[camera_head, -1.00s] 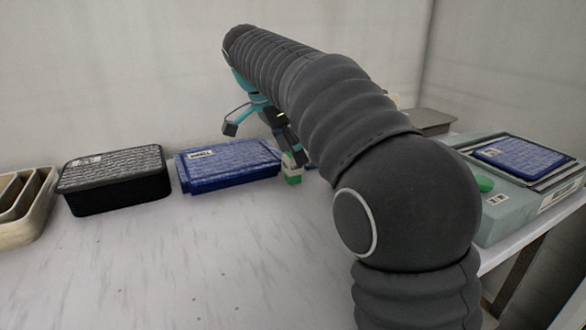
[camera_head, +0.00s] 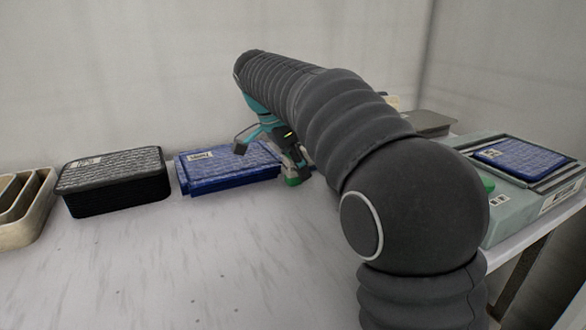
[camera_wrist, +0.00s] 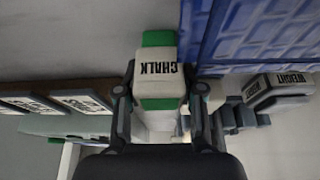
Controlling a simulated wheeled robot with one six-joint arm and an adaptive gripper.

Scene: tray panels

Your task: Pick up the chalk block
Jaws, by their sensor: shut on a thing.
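The chalk block (camera_wrist: 158,72) is white with green ends and a CHALK label. In the wrist view it sits between the two dark fingers of my gripper (camera_wrist: 160,98), which is shut on its sides. In the head view only a small green and white part of the chalk block (camera_head: 292,181) shows, low by the table, under my gripper (camera_head: 291,164). My arm hides much of the gripper there. Whether the block touches the table cannot be told.
A blue lidded box (camera_head: 228,168) stands close left of the chalk block, with a black box (camera_head: 115,182) and beige trays (camera_head: 40,200) further left. A grey-green case (camera_head: 520,205) is at right. A block labelled WEIGHT (camera_wrist: 280,88) is nearby. The front table is clear.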

